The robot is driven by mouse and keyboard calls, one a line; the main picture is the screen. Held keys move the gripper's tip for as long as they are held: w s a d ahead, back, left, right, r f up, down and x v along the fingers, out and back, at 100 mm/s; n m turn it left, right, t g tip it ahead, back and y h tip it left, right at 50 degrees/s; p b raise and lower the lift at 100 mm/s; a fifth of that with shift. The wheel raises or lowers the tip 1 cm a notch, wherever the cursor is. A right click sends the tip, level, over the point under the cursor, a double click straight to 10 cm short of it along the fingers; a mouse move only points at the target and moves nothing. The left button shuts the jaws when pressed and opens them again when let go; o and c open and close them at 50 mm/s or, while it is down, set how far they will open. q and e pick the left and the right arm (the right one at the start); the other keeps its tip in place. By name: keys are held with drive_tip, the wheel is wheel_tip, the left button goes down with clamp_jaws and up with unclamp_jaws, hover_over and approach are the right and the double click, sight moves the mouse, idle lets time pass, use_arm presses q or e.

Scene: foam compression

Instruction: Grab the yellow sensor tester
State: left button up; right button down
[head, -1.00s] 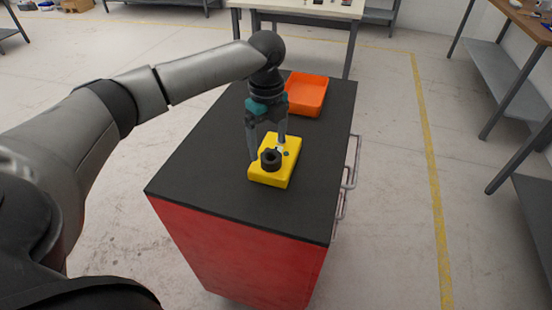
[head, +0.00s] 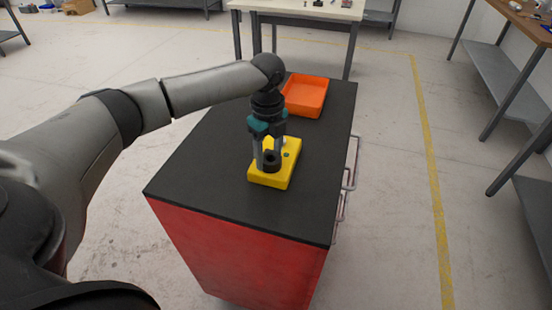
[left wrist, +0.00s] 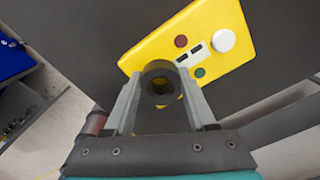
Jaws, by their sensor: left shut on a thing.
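The yellow sensor tester (head: 268,180) lies on the black top of a red cabinet, with a dark round ring standing up from it. In the left wrist view the tester's yellow face (left wrist: 217,22) shows a white knob, a red button, a green button and small slots. My left gripper (head: 270,162) points down over the tester, its fingers on either side of the dark ring (left wrist: 161,86). It is shut on that ring, and the fingers touch its sides in the left wrist view. My right gripper is not in view.
An orange tray (head: 306,95) sits behind the tester on the black cabinet top (head: 215,185). The cabinet top is clear in front of the tester. A metal handle (head: 351,165) sticks out on the cabinet's right side. Workbenches stand at the back and right.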

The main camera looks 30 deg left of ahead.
use_arm(q)
clamp_jaws()
drive_tip(key=shift+r, duration=0.1)
idle(0.4)
